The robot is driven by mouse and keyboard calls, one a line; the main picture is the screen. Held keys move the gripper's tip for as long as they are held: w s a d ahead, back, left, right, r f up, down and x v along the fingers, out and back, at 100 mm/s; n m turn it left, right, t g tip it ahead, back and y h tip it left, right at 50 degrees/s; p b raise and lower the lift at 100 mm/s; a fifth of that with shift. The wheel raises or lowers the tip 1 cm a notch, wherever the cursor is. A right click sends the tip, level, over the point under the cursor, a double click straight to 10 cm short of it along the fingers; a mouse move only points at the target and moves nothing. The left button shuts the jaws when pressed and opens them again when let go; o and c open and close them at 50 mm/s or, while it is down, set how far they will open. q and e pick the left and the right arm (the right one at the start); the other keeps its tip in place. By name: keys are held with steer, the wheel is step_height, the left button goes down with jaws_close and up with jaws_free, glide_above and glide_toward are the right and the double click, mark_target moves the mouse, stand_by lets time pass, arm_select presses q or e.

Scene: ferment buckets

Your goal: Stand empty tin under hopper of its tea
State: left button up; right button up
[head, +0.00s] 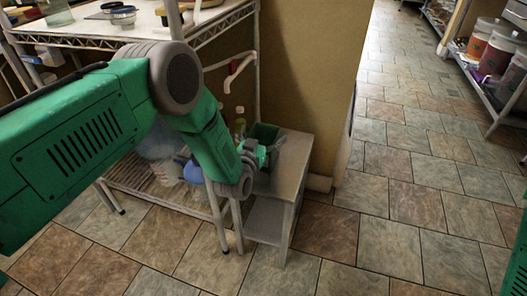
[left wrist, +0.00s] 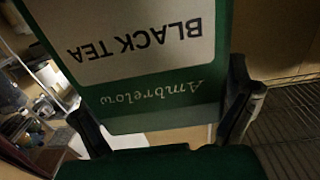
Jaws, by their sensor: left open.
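A dark green tin (head: 264,131) stands on a small metal side table beside a tan wall, partly hidden by my left gripper (head: 256,156). In the left wrist view the tin (left wrist: 155,95) fills the middle. The black fingers of my left gripper (left wrist: 168,108) are spread, one at each side of the tin's face. I cannot tell whether they touch it. The tin's inside is not clear to me. No tea hopper is recognisable in either view. My right gripper is not in view.
The side table (head: 297,156) has a bare top right of the tin. A wire shelf rack (head: 130,38) with bowls stands left, and a bottle (head: 240,124) is behind the tin. Buckets (head: 496,52) stand on a shelf at right. The tiled floor (head: 400,190) is clear.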

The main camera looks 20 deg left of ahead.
arm_select(q)
steer(key=c, duration=1.6)
steer(key=shift+c, duration=0.2)
